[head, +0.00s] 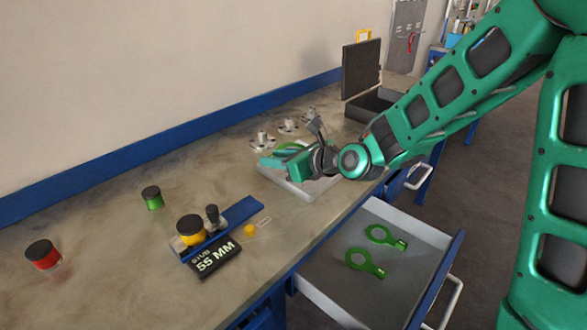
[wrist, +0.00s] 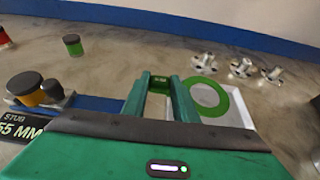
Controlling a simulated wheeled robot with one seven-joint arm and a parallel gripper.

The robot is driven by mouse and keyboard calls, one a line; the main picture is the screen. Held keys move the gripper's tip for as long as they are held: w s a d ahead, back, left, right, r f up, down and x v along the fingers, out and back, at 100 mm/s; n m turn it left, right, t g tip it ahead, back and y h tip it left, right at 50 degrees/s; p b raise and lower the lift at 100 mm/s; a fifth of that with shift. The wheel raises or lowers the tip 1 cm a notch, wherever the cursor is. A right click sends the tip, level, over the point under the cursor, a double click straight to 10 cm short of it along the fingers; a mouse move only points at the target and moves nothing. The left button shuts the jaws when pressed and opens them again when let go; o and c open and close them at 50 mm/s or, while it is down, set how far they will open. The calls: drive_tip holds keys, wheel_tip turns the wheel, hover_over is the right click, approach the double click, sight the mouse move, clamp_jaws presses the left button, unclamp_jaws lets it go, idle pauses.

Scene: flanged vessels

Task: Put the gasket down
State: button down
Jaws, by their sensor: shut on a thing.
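My gripper (head: 274,161) is over the light tray (head: 318,187) on the bench; its fingers also show in the wrist view (wrist: 162,82). It is shut on the green ring gasket (wrist: 222,101), whose ring shows beside the right finger, over the tray's white surface (wrist: 243,113). The gasket shows only partly in the head view (head: 290,147), behind the gripper. I cannot tell whether the gasket touches the tray.
Several metal flanged pieces (head: 262,140) stand behind the tray. An open drawer (head: 330,272) holds two green gaskets (head: 366,262). A blue stand (head: 240,212) with a yellow, black-topped piece (head: 190,230) and a "STUB 55 MM" sign (head: 215,258) is left. An open dark case (head: 360,70) stands beyond.

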drive_tip(key=w+d+f, duration=0.1)
drive_tip(key=w, duration=0.1)
drive_tip(key=w+d+f, duration=0.1)
drive_tip(key=w, duration=0.1)
drive_tip(key=w+d+f, duration=0.2)
drive_tip(key=shift+w+f, duration=0.1)
drive_tip(key=shift+w, duration=0.05)
drive_tip(key=shift+f, duration=2.05)
drive_tip(key=c, duration=1.7)
unclamp_jaws()
drive_tip(key=v, duration=1.2)
